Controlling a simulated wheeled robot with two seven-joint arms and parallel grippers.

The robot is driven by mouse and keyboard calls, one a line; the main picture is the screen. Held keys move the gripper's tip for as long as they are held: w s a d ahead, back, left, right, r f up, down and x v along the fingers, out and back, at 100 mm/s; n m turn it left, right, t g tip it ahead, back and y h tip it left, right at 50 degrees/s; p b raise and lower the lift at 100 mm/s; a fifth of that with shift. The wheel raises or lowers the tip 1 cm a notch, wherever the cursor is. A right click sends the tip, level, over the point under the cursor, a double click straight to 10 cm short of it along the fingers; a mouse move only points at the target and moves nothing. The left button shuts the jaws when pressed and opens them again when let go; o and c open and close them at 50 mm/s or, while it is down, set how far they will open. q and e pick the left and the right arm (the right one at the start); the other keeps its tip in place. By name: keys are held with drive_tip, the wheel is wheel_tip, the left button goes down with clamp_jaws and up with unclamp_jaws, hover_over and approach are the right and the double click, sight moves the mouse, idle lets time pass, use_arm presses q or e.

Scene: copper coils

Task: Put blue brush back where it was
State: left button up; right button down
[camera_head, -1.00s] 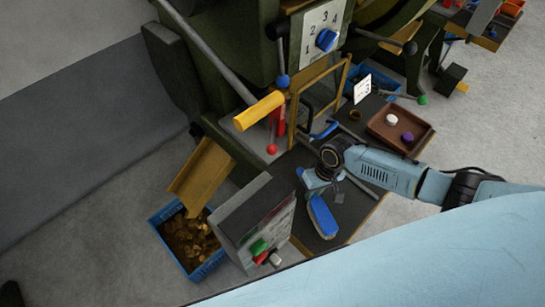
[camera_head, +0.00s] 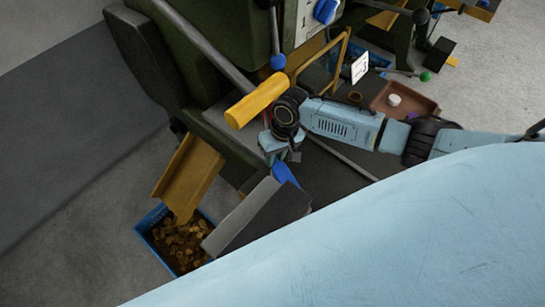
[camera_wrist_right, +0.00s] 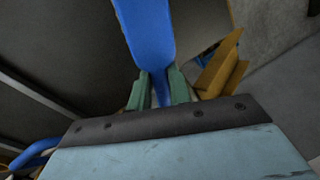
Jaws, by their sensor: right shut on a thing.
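The blue brush (camera_head: 284,174) is held by my right gripper (camera_head: 280,157) beside the machine, above the dark work surface. In the right wrist view the blue brush (camera_wrist_right: 148,35) stretches away from between the green fingertips of my right gripper (camera_wrist_right: 158,90), which are shut on it. Its far end is cut off by the top of the wrist view. In the head view the grey control box hides part of the brush. My left gripper is not in view.
A grey control box (camera_head: 258,215) stands just below the gripper. A yellow chute (camera_head: 190,175) leads to a blue crate (camera_head: 150,222) of copper-coloured pieces. A brown tray (camera_head: 425,104) lies right.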

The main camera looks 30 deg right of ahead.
drive_tip(key=shift+s+r, duration=0.1)
drive_tip(key=shift+s, duration=0.25)
drive_tip(key=shift+s+r, duration=0.15)
drive_tip(key=shift+s, duration=0.05)
drive_tip(key=shift+w, duration=0.2)
drive_tip(key=c, duration=1.3)
unclamp_jaws()
drive_tip(key=shift+s+f, duration=0.1)
drive_tip(key=shift+f, duration=0.1)
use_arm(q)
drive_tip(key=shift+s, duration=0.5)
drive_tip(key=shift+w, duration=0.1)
use_arm(e)
drive_tip(key=shift+r, duration=0.2)
use_arm(q)
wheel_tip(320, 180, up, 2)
drive_tip(key=p, duration=0.2)
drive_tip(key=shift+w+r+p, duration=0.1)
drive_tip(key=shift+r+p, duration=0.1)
drive_tip(key=shift+p, duration=0.15)
use_arm(e)
wheel_tip(320, 180, up, 12)
drive_tip(key=d, duration=0.2)
drive_tip(key=shift+d+f, duration=0.2)
